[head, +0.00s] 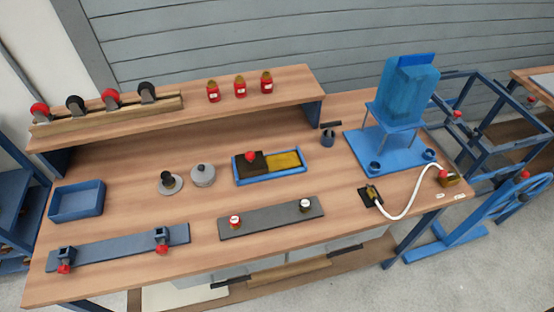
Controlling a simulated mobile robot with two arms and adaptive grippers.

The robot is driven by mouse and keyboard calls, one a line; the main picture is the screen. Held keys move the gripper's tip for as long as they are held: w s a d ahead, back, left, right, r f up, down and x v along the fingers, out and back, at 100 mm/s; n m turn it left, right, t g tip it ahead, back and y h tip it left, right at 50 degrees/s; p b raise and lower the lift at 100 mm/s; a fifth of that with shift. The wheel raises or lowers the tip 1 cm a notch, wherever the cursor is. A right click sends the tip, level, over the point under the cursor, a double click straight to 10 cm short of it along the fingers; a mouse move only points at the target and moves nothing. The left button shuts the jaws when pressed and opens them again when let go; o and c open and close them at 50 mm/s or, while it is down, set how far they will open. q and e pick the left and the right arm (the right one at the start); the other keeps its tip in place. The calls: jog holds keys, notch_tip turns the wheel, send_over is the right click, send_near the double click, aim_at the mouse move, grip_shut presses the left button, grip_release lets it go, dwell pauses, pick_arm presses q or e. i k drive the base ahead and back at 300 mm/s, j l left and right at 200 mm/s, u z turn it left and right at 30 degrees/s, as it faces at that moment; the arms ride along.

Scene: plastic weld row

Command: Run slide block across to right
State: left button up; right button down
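The slide block (257,166) looks dark brown and has a red ball knob (250,156) on top. It sits in the left part of a shallow blue-rimmed track (272,181) in the middle of the workbench. Neither of my grippers shows in the head view, and nothing touches the knob.
A grey strip with two knobs (270,217) lies in front. A shelf (200,104) runs behind. A blue stand (383,152) is at right.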

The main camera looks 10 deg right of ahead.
aim_at(249, 164)
jog(key=k+l+z, duration=0.25)
jog(key=z, duration=0.15)
jog(key=k+l+z, duration=0.4)
jog(key=i+j, duration=0.05)
